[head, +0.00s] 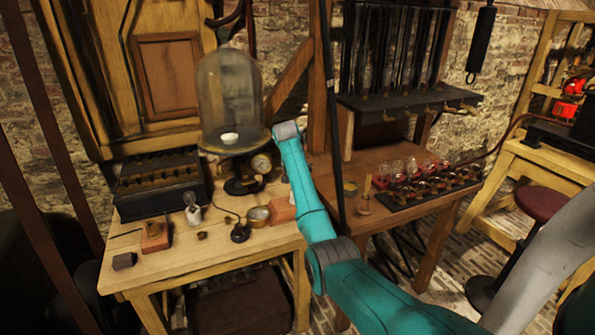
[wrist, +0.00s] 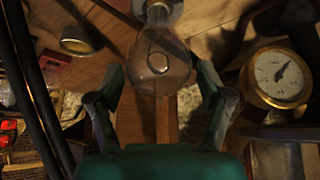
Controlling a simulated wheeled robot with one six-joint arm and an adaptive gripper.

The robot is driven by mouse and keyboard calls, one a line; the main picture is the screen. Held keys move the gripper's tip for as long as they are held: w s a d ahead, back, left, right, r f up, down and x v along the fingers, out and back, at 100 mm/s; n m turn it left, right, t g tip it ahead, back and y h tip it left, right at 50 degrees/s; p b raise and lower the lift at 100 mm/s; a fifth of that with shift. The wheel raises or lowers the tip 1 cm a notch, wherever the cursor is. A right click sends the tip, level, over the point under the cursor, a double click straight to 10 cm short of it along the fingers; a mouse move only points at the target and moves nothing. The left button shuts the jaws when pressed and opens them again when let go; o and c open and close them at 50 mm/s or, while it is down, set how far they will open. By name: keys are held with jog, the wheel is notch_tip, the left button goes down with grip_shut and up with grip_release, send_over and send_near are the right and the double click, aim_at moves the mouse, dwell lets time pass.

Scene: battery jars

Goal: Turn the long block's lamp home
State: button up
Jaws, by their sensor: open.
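In the wrist view, a clear glass lamp (wrist: 158,62) hangs from the top edge of the picture, its neck in a pale collar (wrist: 158,8). My gripper (wrist: 162,98) is open, with one finger on each side of the bulb and visible gaps between. In the head view, a reddish block (head: 280,212) lies on the bench, partly behind my teal arm. My gripper is hidden there behind the arm. I cannot tell from these views whether this is the long block, or how far the lamp is seated.
On the bench (head: 205,262) stand a glass bell jar (head: 230,95), a pressure gauge (head: 262,163), another small bulb (head: 192,208) and a brass-rimmed dial (head: 258,214). A gauge (wrist: 282,75) is close right in the wrist view. A dark post (head: 330,110) rises beside my arm.

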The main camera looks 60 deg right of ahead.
jog(key=c, duration=1)
jog(key=shift+s+m+g, duration=0.15)
jog(key=shift+m+g, duration=0.55)
jog(key=shift+m, duration=0.5)
jog(key=m+g, duration=0.2)
jog(key=m, duration=0.1)
jog(key=shift+s+d+m, duration=0.1)
jog(key=shift+s+m, duration=0.2)
jog(key=shift+s, duration=0.05)
jog(key=o, duration=1)
jog(key=v, duration=1.2)
jog(key=shift+f, duration=0.1)
jog(key=shift+s, duration=0.1)
